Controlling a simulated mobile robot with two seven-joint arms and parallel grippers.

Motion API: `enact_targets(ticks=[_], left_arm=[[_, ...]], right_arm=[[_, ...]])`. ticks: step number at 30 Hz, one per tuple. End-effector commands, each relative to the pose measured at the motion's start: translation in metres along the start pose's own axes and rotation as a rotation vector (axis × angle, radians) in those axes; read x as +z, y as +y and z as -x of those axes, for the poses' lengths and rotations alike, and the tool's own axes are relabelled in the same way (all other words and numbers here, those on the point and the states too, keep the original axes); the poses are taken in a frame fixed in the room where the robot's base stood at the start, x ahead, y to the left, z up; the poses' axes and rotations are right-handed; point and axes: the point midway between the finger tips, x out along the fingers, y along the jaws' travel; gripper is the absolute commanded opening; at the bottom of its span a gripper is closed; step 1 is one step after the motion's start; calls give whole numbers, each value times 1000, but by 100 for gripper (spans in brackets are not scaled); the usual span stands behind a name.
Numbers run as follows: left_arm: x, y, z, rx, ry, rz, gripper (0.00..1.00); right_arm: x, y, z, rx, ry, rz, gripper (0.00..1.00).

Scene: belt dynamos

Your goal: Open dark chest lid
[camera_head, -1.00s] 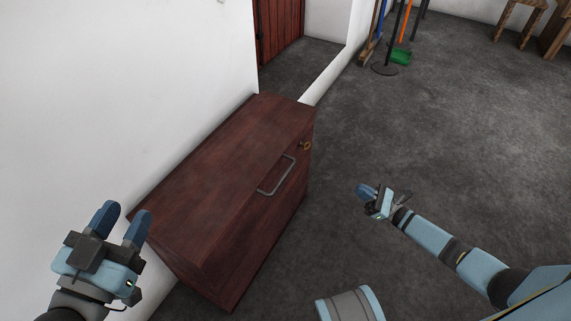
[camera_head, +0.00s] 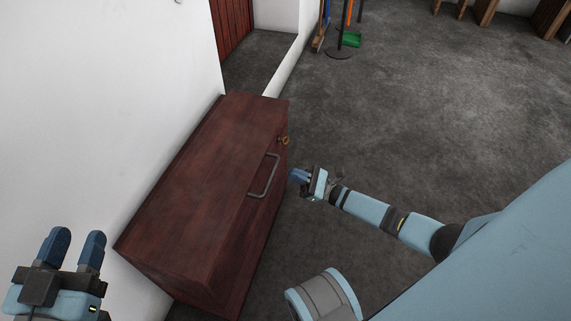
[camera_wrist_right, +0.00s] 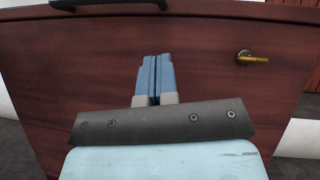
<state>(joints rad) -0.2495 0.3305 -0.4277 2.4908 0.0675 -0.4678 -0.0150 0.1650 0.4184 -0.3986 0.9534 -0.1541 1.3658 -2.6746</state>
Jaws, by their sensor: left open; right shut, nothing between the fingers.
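The dark reddish-brown chest (camera_head: 208,185) stands against the white wall, with its lid down. A grey bar handle (camera_head: 264,176) sits on the lid's front edge, and a brass key or latch (camera_head: 284,140) is on the front near the far end. In the right wrist view the chest front (camera_wrist_right: 220,85) fills the picture, with the handle (camera_wrist_right: 110,4) at the top edge and the brass piece (camera_wrist_right: 252,57) at the right. My right gripper (camera_head: 294,176) is shut and empty, in front of the chest and below the handle. My left gripper (camera_head: 76,240) is open and empty, left of the chest.
The white wall (camera_head: 90,110) runs along the chest's back. A broom, poles and a green dustpan (camera_head: 351,39) stand at the far wall, with wooden furniture (camera_head: 487,12) at the far right. The grey floor (camera_head: 430,110) to the right is clear.

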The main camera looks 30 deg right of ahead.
Motion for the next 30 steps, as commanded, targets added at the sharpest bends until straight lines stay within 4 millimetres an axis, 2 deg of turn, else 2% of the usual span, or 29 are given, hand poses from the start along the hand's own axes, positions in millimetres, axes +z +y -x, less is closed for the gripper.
enact_targets(ticks=[3, 10, 16, 30], left_arm=[[1, -1, 0, -1, 10, -16, 43], [1, -1, -1, -2, 14, -22, 43], [0, -2, -1, -2, 21, -31, 43], [-5, -3, -1, 4, 13, -31, 43]], right_arm=[[0, 1, -25, 2, -3, 0, 0], [21, 0, -46, 1, 0, 0, 0], [28, 0, -52, 0, 1, -2, 0], [34, -3, -54, 3, 24, -3, 0]])
